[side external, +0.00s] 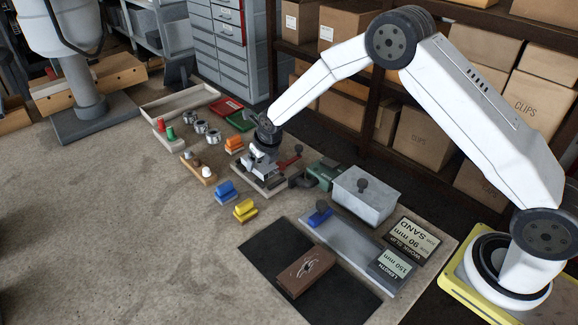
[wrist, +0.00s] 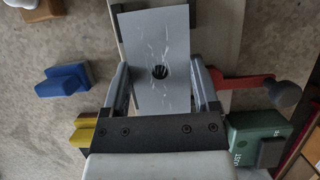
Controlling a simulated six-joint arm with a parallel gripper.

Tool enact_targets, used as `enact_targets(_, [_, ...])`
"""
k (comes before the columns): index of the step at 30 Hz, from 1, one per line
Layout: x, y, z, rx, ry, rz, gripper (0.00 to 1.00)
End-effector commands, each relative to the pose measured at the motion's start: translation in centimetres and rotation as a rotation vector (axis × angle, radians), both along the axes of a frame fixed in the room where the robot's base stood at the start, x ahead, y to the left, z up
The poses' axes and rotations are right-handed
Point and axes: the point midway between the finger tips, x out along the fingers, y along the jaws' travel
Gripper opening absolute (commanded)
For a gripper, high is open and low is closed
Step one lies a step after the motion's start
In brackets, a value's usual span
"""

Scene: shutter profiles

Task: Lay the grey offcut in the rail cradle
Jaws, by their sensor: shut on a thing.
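My gripper (wrist: 160,66) is shut on the grey offcut (wrist: 152,42), a flat grey piece with pale scratches and a dark round spot, with one finger along each side. The rail cradle (wrist: 212,15) is a pale base with black brackets, seen beneath and beyond the offcut. The offcut's far end lies between two black brackets; I cannot tell if it rests on the base. In the side external view my gripper (side external: 261,167) points down over the cradle's base (side external: 278,190), and the arm hides the offcut there.
A red lever (wrist: 243,83) with a dark knob stands right of my gripper, with a green block (wrist: 252,135) below it. Blue (side external: 226,191) and yellow (side external: 245,210) pieces lie nearby. A grey lidded box (side external: 364,200) and a brown block (side external: 304,271) stand toward the front.

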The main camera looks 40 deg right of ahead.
Motion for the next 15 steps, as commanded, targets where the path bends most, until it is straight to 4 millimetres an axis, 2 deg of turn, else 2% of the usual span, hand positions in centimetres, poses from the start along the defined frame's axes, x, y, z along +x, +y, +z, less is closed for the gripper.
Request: enact_targets(15, [0.01, 0.0, -0.92, 0.0, 0.0, 0.0, 0.19])
